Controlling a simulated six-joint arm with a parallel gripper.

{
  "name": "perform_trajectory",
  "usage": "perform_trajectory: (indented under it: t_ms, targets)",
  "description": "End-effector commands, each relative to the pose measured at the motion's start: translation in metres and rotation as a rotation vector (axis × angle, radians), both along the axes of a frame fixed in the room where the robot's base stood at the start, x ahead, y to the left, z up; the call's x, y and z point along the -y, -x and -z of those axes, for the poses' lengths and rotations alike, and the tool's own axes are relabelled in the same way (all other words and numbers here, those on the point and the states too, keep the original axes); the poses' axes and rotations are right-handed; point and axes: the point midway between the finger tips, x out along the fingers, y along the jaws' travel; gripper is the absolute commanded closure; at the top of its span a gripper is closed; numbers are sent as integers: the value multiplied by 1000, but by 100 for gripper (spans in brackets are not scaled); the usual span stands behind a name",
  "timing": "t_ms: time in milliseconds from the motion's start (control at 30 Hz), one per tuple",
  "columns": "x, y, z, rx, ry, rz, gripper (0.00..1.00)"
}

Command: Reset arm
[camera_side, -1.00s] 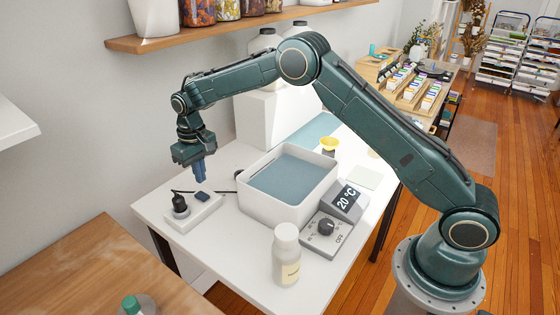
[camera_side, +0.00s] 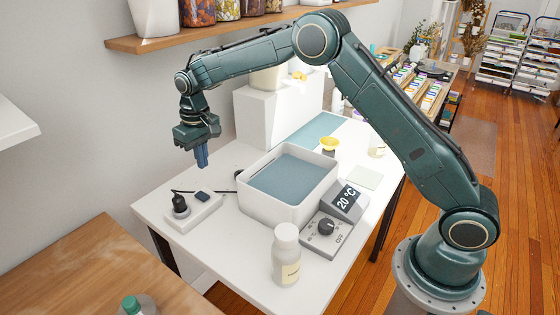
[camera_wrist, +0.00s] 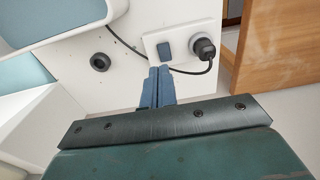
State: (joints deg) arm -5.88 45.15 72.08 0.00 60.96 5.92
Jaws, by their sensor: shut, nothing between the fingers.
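My gripper (camera_side: 201,157) hangs pointing down above the white table (camera_side: 258,290), behind the power strip and left of the water bath. Its blue fingers are together with nothing between them. In the wrist view my gripper (camera_wrist: 158,72) shows its shut fingertips just below the power strip (camera_wrist: 180,45) in the picture. The power strip (camera_side: 192,213) has a dark blue switch (camera_side: 202,196) and a black plug (camera_side: 180,204) in it.
The white bath (camera_side: 275,212) holds blue-grey liquid beside a controller (camera_side: 326,235) reading 20 °C and OFF. A white bottle (camera_side: 286,255) stands in front. A white box (camera_side: 265,118) stands behind. A wooden shelf (camera_side: 230,32) runs along the wall above. A wooden table (camera_side: 95,265) is at lower left.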

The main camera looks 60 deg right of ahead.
Motion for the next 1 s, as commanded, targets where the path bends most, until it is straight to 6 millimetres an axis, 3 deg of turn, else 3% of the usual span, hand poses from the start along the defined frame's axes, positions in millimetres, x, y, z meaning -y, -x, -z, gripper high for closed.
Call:
perform_trajectory:
  t_ms: [200,500,1000]
  targets:
    - [9,28,-53,49,-4,1,100]
    - [21,79,-114,118,-8,0,100]
    - [39,182,-180,231,-10,0,100]
